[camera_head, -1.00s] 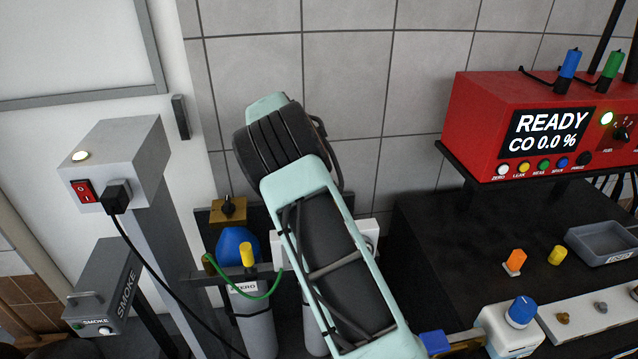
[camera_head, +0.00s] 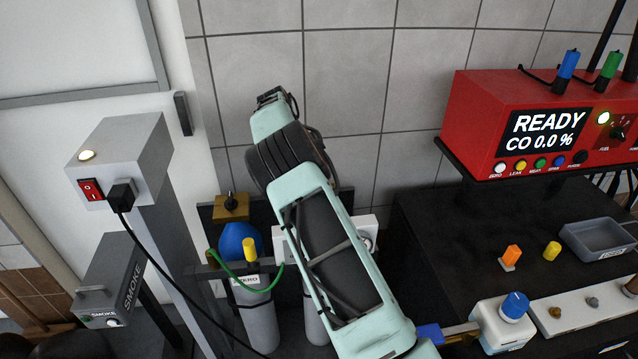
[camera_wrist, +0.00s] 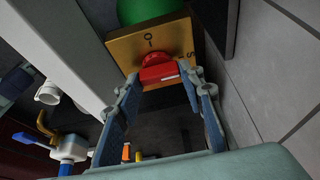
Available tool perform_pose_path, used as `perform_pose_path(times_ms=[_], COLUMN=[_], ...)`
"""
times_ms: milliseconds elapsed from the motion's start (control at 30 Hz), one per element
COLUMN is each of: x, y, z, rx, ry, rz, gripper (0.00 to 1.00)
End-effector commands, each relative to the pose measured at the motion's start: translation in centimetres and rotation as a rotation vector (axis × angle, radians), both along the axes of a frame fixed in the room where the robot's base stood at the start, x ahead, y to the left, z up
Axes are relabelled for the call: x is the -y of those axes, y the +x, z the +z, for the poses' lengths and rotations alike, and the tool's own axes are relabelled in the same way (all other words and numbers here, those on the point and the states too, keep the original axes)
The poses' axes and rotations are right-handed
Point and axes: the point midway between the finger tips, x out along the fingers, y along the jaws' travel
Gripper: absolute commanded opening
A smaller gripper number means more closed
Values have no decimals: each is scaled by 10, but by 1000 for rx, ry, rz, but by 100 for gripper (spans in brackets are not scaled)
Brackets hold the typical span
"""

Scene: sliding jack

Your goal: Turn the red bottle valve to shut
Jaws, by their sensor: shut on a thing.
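The red bottle valve (camera_wrist: 158,70) is a red knob with a flat bar, seen in the wrist view on a brass plate (camera_wrist: 124,48) marked O and S. The green bottle (camera_wrist: 140,8) shows behind the plate at the top. My gripper (camera_wrist: 164,80) has its two fingers on either side of the red bar and is shut on it. A pale mark on the bar lies near the right finger. In the head view, my arm hides the red valve and my fingers.
A grey post (camera_head: 170,230) with a black cable is further left. The red analyser (camera_head: 470,120) is at right. The tiled wall is close behind.

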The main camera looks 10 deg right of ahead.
Motion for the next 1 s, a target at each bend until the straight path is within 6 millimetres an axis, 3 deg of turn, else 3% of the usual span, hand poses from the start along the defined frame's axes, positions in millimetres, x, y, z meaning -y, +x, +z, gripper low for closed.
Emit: perform_pose_path(times_ms=[167,200,333,733,1000], x=[0,0,0,-4,-25], y=[0,0,0,1,2], z=[0,0,0,8,59], rx=[2,2,1,3,6], ry=[1,1,1,1,1], rz=[-1,-1,-1,1,2], gripper=[12,39,53,54,54])
